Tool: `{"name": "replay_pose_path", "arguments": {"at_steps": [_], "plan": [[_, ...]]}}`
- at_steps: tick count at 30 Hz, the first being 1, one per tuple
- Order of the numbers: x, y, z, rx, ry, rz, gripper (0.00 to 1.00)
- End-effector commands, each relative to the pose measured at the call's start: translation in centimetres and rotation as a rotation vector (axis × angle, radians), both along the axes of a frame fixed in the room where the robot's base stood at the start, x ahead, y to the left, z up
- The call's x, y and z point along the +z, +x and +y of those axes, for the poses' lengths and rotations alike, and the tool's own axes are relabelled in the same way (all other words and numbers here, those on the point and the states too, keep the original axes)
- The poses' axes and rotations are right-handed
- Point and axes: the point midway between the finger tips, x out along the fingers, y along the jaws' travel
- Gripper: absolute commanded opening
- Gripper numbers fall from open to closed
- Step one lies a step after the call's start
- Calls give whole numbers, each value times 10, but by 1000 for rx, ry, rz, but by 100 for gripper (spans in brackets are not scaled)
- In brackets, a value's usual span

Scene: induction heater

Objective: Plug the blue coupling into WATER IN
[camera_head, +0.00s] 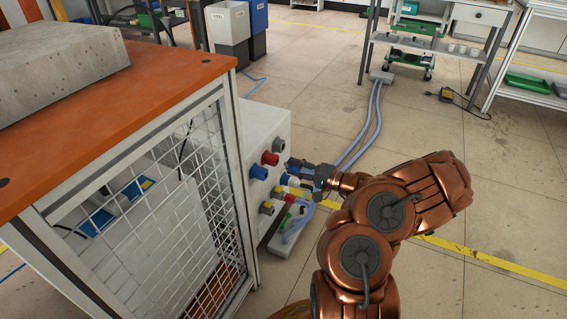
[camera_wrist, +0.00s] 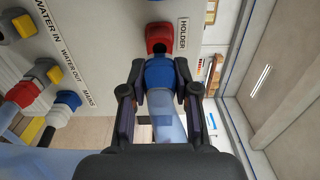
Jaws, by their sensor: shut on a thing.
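My gripper (camera_wrist: 158,88) is shut on the blue coupling (camera_wrist: 160,73), with a finger on each side. A pale translucent hose (camera_wrist: 168,125) runs back from it. The coupling's front lies right at the red socket (camera_wrist: 160,36) beside the HOLDER label (camera_wrist: 183,34); I cannot tell whether it is inserted or just in front. The WATER IN label (camera_wrist: 46,17) is at the upper left of the wrist view, with a grey-and-yellow fitting (camera_wrist: 20,26) beside it. In the head view my gripper (camera_head: 297,174) is close to the white panel (camera_head: 267,122); its fingers partly hide the coupling.
Other fittings include a red connector (camera_wrist: 22,93) near WATER OUT and a blue-and-white connector (camera_wrist: 66,102) near MAINS. A mesh-sided orange-topped bench (camera_head: 120,85) stands left of the panel. Hoses (camera_head: 370,125) cross the floor behind my arm. Open floor lies to the right.

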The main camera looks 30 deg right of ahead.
Motion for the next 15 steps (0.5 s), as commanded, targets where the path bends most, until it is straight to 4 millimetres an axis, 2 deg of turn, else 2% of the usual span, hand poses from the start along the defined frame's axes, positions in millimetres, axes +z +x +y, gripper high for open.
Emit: {"name": "replay_pose_path", "arguments": {"at_steps": [15], "plan": [[1,-14,-9,0,-1,0,0]]}}
